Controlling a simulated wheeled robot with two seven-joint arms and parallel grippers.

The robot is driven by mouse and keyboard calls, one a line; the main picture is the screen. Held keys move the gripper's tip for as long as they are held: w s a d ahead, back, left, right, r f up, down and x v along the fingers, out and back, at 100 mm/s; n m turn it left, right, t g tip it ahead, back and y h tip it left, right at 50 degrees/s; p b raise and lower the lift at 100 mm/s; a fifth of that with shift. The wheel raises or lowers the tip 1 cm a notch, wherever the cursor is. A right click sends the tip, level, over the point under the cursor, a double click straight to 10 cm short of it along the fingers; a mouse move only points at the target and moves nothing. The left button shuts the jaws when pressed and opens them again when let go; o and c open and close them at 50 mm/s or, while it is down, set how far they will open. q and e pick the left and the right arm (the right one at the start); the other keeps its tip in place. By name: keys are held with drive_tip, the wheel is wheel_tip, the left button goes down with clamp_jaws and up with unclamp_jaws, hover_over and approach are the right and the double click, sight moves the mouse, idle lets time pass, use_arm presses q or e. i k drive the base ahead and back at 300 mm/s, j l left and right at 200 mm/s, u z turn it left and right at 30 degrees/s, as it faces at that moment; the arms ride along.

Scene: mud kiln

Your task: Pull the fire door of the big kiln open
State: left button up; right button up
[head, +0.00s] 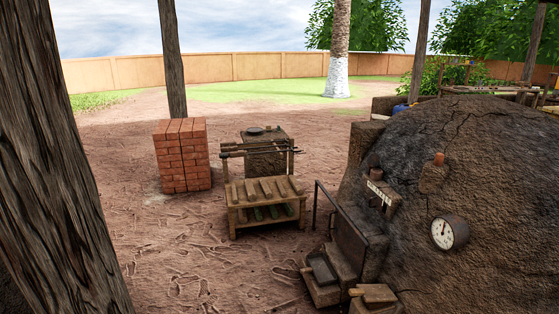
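The big kiln (470,200) is a dark, cracked mud dome filling the right side of the head view. At its left foot is the firing mouth, with a dark flat fire door panel (350,236) seen at a steep angle. A thin dark bar (316,207) stands at the panel's left and joins its top edge. I cannot tell from this angle how far the door stands from its frame. Neither of my grippers is in view, and nothing is seen touching the door.
A round white gauge (443,234) sits on the kiln wall. Low blocks (373,294) lie at the kiln's foot. A wooden rack (266,205) and a brick stack (182,157) stand to the left. A thick post (50,170) fills the left edge. Bare ground lies between.

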sight(352, 246)
drive_tip(key=i, duration=1.1)
drive_tip(key=i+z, duration=0.1)
drive_tip(key=i, duration=0.95)
drive_tip(key=j, duration=0.1)
